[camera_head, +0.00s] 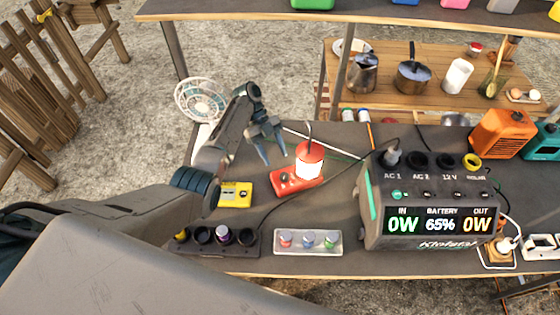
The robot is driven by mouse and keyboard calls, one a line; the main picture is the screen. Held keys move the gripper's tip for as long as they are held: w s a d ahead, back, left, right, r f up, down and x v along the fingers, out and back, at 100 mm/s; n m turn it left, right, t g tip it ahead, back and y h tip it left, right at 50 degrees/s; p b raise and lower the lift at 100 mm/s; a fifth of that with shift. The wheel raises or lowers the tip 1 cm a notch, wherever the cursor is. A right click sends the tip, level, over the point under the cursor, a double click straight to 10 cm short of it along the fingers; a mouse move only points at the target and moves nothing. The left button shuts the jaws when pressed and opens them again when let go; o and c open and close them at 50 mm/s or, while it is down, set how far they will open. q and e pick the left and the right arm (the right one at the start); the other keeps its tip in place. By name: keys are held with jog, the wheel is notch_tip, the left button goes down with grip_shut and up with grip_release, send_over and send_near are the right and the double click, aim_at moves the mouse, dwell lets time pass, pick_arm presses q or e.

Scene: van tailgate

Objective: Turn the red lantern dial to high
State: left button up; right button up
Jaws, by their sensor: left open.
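The red lantern (309,162) stands upright in the middle of the grey table, with a glowing white glass, a red cap and a dark handle. Its red base (297,181) reaches out to the left and carries a small dial (284,177) near its left end. The dial's setting is too small to read. My left gripper (275,158) is open and empty, just above and to the left of the lantern, fingers pointing down. It appears apart from the lantern and dial. My right gripper is not in view.
A power station (428,200) with a lit display stands right of the lantern. A yellow device (235,195) lies left, beneath my left arm. A tray with small coloured knobs (308,241) and a dark socket strip (213,243) lie at the front. A white fan (201,100) stands behind my arm.

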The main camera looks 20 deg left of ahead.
pick_arm(q)
jog(key=p+v, duration=0.1)
jog(key=v, duration=0.3)
dwell(0.5)
jog(key=shift+s, duration=0.1)
